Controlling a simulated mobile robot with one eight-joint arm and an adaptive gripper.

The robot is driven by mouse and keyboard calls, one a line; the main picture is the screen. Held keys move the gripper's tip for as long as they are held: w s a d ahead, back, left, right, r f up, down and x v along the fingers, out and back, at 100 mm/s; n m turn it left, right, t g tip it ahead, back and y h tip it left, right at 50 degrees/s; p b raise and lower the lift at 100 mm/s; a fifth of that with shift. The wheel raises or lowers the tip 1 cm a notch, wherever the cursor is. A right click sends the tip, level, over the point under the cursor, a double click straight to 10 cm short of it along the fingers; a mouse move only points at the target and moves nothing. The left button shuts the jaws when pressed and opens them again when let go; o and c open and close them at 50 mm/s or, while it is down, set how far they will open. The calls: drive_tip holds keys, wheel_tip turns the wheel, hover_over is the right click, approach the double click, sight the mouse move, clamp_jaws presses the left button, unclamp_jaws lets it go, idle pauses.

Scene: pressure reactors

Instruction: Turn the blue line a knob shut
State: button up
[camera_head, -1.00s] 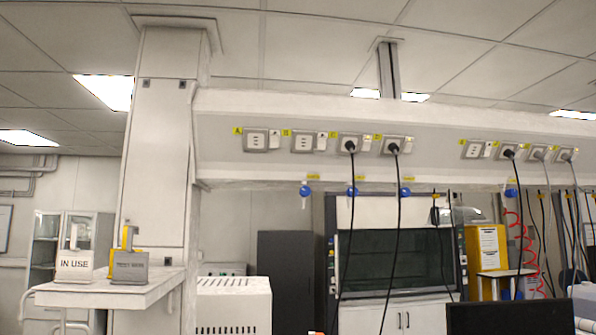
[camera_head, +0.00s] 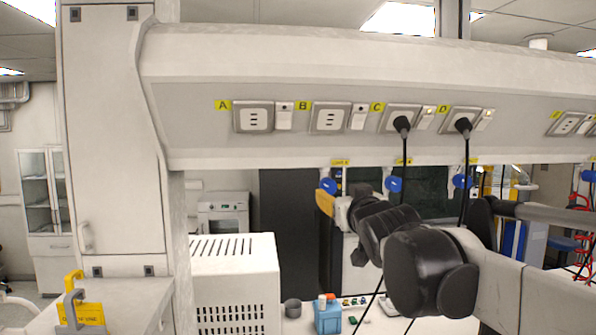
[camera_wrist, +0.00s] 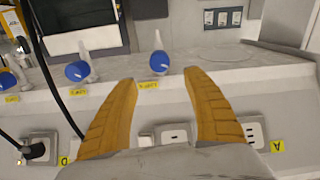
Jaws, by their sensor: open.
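The blue line A knob (camera_head: 328,185) is the leftmost in a row of blue knobs under the service panel, below a small yellow label. In the wrist view, which looks upside down, this knob (camera_wrist: 159,62) shows on a white valve body between and slightly beyond my fingertips. My gripper (camera_wrist: 163,76) is open with two yellow ribbed fingers, one on each side of the knob and apart from it in the picture. In the head view my gripper (camera_head: 325,204) is just below the knob; contact cannot be told.
More blue knobs (camera_head: 394,184) (camera_head: 462,181) hang to the right. Black cables (camera_head: 404,150) drop from sockets C and D. The service panel (camera_head: 300,60) runs above. A white vented box (camera_head: 235,280) and a blue container (camera_head: 327,316) stand below.

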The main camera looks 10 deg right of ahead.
sight(330, 186)
drive_tip(key=w+p, duration=0.2)
drive_tip(key=w, duration=0.8)
drive_tip(key=shift+s, duration=0.15)
drive_tip(key=c, duration=1.2)
